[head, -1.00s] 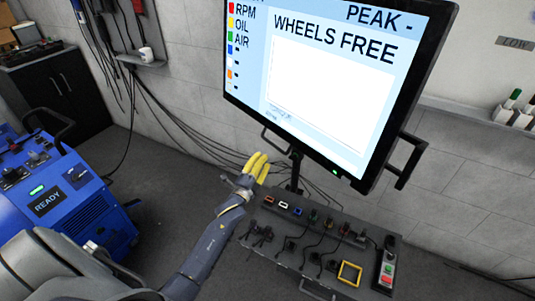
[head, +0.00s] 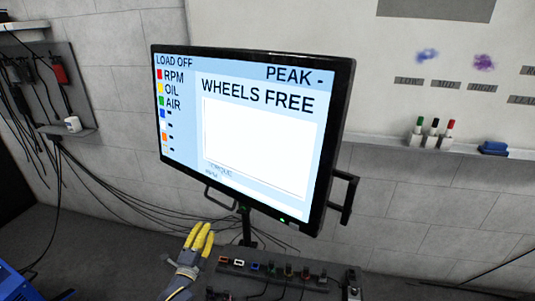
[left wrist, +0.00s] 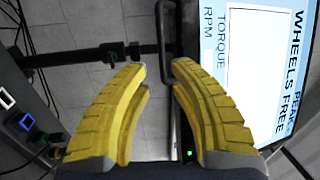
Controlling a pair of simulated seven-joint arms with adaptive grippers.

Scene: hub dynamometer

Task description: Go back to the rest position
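My left gripper (head: 202,237) has yellow ribbed fingers and stands in front of the monitor's lower edge, left of the socket panel, in the head view. My right gripper is in neither view.
The monitor (head: 250,130) reads "WHEELS FREE" and "LOAD OFF". A panel with coloured sockets (head: 272,272) lies below it. A marker shelf (head: 450,146) is on the right wall. Cables (head: 130,190) hang along the left wall. A blue machine (head: 22,284) shows at bottom left.

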